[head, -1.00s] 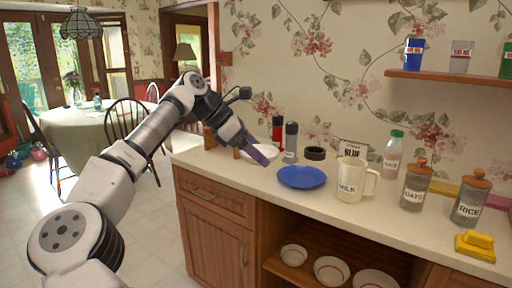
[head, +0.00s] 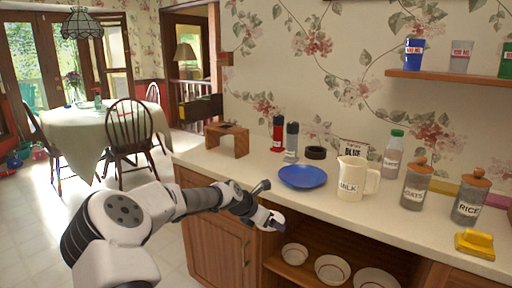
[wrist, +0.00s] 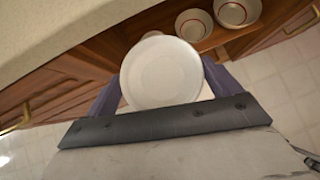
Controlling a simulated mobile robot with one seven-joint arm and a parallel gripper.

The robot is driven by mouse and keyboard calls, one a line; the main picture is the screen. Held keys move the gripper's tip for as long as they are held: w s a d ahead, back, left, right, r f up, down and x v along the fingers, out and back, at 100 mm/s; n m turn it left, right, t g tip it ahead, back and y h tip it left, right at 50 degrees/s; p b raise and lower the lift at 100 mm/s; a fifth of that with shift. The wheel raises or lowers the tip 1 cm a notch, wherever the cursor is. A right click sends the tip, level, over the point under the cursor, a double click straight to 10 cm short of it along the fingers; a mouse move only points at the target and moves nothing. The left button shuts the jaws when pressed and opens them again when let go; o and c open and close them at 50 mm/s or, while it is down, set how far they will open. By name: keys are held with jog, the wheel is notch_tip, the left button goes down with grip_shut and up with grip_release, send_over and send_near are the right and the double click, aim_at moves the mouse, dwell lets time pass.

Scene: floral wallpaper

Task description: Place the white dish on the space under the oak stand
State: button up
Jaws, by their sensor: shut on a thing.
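The white dish (wrist: 162,72) is a round, shallow white plate. In the wrist view it sits between the two purple fingers of my gripper (head: 277,223), which is shut on it. In the head view my gripper is low in front of the counter's front edge, and the dish is hard to make out there. The oak stand (head: 240,142) is a small brown wooden bench on the counter at the back left, with a small dark item on top. The space under it looks empty. My gripper is in front of the stand, to its right and lower.
A blue plate (head: 302,176) lies right of the stand on the counter (head: 225,164). Bowls (head: 332,269) sit on an open shelf below. The counter before the stand is clear.

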jog(key=s+a+f+n+t+y, duration=0.1)
jog(key=s+f+n+y, duration=0.2)
jog(key=f, duration=0.7)
jog(key=s+a+f+n+t+y, duration=0.1)
jog(key=s+f+n+t, duration=0.2)
jog(key=f, duration=0.8)
jog(key=s+f+n+y, duration=0.1)
jog(key=s+f, duration=0.5)
jog(key=s, duration=0.3)
jog(key=s+a+f+n+g+y, duration=0.1)
jog(key=s+f+n, duration=0.1)
jog(key=s+f, duration=0.4)
jog(key=s, duration=0.3)
jog(key=shift+a+n+y, duration=0.3)
